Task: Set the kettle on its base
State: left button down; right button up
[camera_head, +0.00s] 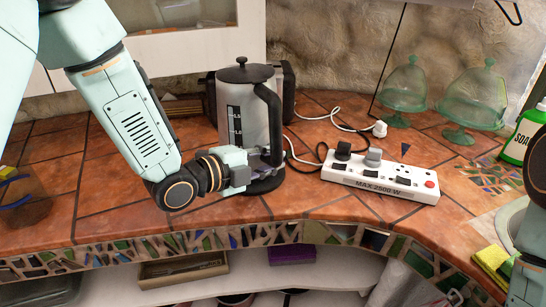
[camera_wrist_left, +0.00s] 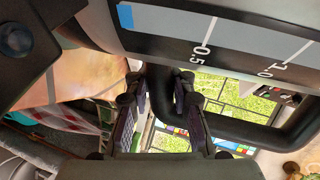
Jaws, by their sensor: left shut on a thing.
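The kettle (camera_head: 236,112), grey with a black lid and a black handle (camera_head: 268,108), stands upright toward the back of the tiled counter. A dark round base (camera_head: 266,184) shows under it; my gripper partly hides the join, so I cannot tell whether the kettle is fully seated. My left gripper (camera_head: 262,166) is shut on the lower part of the handle. In the left wrist view, the fingers (camera_wrist_left: 163,108) are at the black handle (camera_wrist_left: 240,128), below the kettle's marked side (camera_wrist_left: 240,38). My right gripper is out of view.
A white power strip (camera_head: 385,178) with plugs and cords lies right of the kettle. A dark appliance (camera_head: 287,88) stands behind it. Green glass domes (camera_head: 404,84) and a green soap bottle (camera_head: 520,138) are farther right. Counter left of the kettle is mostly clear.

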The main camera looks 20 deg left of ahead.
pick_arm(q)
jog(key=shift+d+f, duration=0.1)
jog(key=shift+f, duration=0.1)
jog(key=shift+s+d+f+b, duration=0.1)
jog(key=shift+d+f+b, duration=0.15)
jog(key=shift+b, duration=0.2)
jog(key=shift+w, duration=0.2)
jog(key=shift+a, duration=0.25)
jog(key=shift+s+d, duration=0.15)
jog(key=shift+s, duration=0.05)
jog(key=shift+w+d, duration=0.1)
jog(key=shift+w+a, duration=0.2)
jog(key=shift+a, duration=0.05)
jog(key=shift+s, duration=0.1)
jog(key=shift+d, duration=0.15)
